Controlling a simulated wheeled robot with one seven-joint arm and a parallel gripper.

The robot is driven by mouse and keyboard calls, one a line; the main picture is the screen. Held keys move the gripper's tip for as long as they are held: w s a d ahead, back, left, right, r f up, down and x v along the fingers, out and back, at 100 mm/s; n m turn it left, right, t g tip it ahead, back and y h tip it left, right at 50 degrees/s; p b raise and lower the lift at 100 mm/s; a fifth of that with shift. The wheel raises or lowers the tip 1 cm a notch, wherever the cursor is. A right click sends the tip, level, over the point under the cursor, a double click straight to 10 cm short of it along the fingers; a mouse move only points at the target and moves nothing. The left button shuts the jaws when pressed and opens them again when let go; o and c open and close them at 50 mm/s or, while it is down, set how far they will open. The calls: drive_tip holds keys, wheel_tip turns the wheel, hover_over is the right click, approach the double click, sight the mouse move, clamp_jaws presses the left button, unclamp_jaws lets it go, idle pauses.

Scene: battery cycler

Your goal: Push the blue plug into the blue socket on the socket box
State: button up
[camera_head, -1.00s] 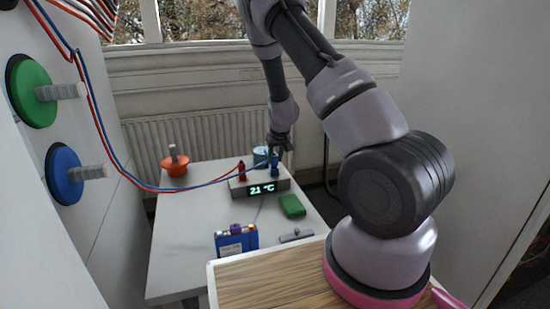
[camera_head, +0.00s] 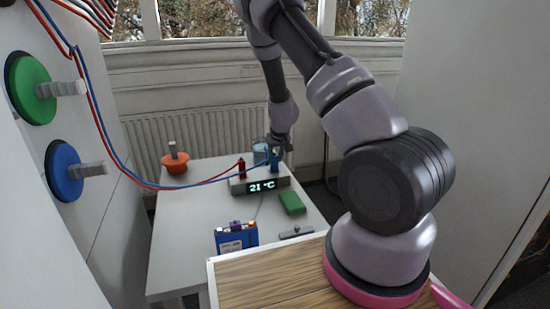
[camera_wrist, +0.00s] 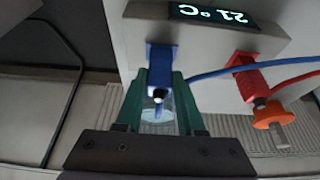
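The socket box (camera_head: 238,187) is a low grey-white box with a lit display reading 21 °C, standing on the far part of the table. The blue plug (camera_wrist: 161,61) is upright at the right end of the box top in the head view (camera_head: 275,160). My gripper (camera_wrist: 160,78) is over it, with one green finger on each side, and looks closed on it. The blue socket is hidden beneath the plug, so I cannot tell how deep the plug sits. A red plug (camera_head: 241,169) stands in the box's left part; it also shows in the wrist view (camera_wrist: 247,78).
An orange bowl-like knob (camera_head: 175,164) stands at the table's back left. A green block (camera_head: 291,203), a blue battery pack (camera_head: 236,239) and a small grey part (camera_head: 296,233) lie nearer. Red and blue cables hang from the left wall cabinet. The table's left side is clear.

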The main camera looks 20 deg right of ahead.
drive_tip(key=o, duration=0.5)
drive_tip(key=shift+c, duration=0.2)
drive_tip(key=shift+r, duration=0.1)
drive_tip(key=s+a+r+m+y, duration=0.15)
drive_tip(key=s+r, duration=0.35)
drive_tip(key=r, duration=0.6)
drive_tip(key=s+a+r+t+y, duration=0.1)
drive_tip(key=s+a+r, duration=0.1)
drive_tip(key=s+r, duration=0.6)
drive_tip(key=s+a+r+m+y, duration=0.1)
drive_tip(key=s+a+r+y, duration=0.15)
drive_tip(key=r, duration=1.05)
drive_tip(key=s+r+m+t+h, duration=0.1)
drive_tip(key=s+r, duration=0.3)
drive_tip(key=s, duration=0.5)
drive_tip(key=s+d+r+h, duration=0.1)
drive_tip(key=s+r, duration=0.3)
drive_tip(key=s, duration=0.6)
drive_tip(key=shift+d+r+m+t+h, duration=0.15)
drive_tip(key=shift+d+m+t+h, duration=0.15)
drive_tip(key=shift+m+t+h, duration=0.15)
